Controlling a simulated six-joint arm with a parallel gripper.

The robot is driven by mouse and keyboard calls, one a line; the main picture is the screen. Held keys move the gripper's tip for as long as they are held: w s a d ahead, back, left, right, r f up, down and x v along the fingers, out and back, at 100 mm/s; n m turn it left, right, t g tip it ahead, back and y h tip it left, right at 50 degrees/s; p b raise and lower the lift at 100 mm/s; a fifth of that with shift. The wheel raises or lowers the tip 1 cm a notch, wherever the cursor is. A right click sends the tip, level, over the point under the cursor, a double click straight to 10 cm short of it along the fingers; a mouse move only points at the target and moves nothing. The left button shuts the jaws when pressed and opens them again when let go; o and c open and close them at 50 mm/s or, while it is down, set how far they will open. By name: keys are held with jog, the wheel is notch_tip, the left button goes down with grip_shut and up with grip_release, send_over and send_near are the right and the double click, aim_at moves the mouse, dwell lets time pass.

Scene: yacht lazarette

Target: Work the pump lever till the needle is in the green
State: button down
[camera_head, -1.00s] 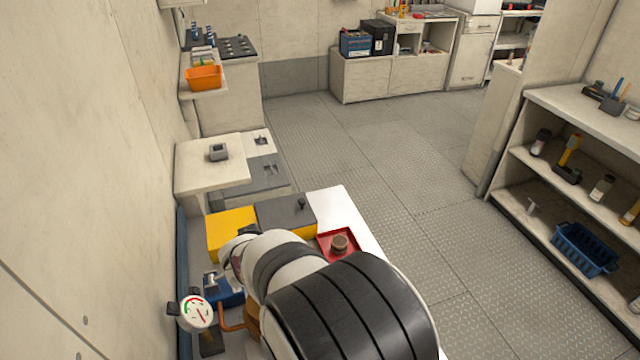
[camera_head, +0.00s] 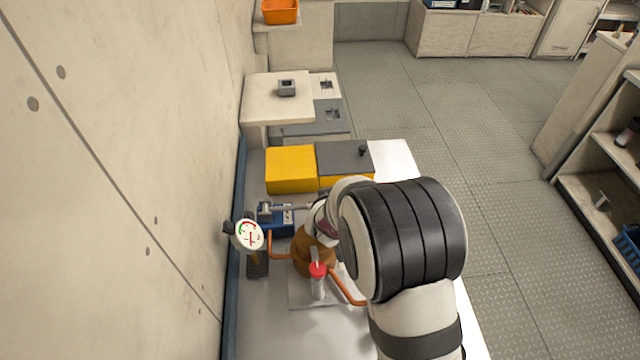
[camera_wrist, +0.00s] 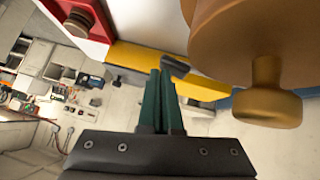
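A blue pump block (camera_head: 280,222) with a grey lever (camera_head: 290,208) sits near the wall; the lever's right part runs toward my arm. The round white gauge (camera_head: 249,235) stands left of it. Its red needle points roughly downward, away from the green arc at the upper left. My gripper is hidden behind my arm in the head view. In the wrist view its green fingers (camera_wrist: 160,100) lie close together, shut. A small grey piece (camera_wrist: 176,66) shows right at the fingertips; I cannot tell whether they touch it.
A brown cylinder (camera_head: 309,262) with copper pipes stands close to my arm, large in the wrist view (camera_wrist: 228,38). A yellow box (camera_head: 290,169) lies behind the pump. The wall bounds the left side.

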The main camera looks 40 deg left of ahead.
jog(key=shift+d+f, duration=0.15)
jog(key=shift+f, duration=0.25)
jog(key=shift+r, duration=0.1)
jog(key=s+d+r, duration=0.3)
jog(key=d+r, duration=0.3)
jog(key=r, duration=0.5)
jog(key=shift+d+r, duration=0.15)
jog(key=shift+s, duration=0.1)
